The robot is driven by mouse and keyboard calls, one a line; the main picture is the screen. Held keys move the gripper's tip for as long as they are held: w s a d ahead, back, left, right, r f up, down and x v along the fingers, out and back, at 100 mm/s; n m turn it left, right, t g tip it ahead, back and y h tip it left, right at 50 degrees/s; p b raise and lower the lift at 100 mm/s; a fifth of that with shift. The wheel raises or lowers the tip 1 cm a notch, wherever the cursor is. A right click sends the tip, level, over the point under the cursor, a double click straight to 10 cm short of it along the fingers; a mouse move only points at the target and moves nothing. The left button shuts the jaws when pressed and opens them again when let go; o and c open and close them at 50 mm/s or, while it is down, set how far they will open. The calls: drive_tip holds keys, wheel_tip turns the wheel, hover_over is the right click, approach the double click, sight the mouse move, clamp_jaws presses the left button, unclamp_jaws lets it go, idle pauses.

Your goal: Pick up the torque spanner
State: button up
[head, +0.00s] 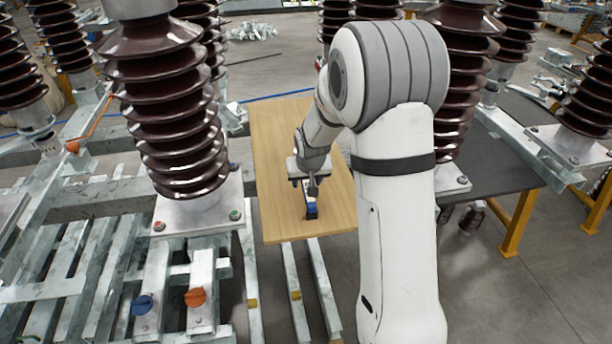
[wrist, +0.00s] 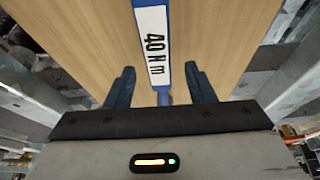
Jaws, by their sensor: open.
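The torque spanner (wrist: 152,45) is blue with a white label reading "40 N m". In the wrist view it lies on the wooden board, running from the top edge down toward my gripper. My gripper (wrist: 160,85) is open, with one dark blue finger on each side of the spanner's line. The spanner's lower end shows between the fingers, and the gripper body hides what lies below. In the head view my gripper (head: 312,188) is low over the near part of the board, and a small blue part of the spanner (head: 311,211) shows below it.
The wooden board (head: 270,150) is otherwise bare. Tall brown ribbed insulators (head: 170,110) stand on metal frames to its left and right. A dark table (head: 510,160) with yellow legs is at the right. Blue and orange caps (head: 195,297) sit on the left frame.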

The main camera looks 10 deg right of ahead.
sight(307, 183)
drive_tip(key=shift+x, duration=1.55)
drive_tip(key=shift+c, duration=0.2)
drive_tip(key=shift+r, duration=0.1)
clamp_jaws()
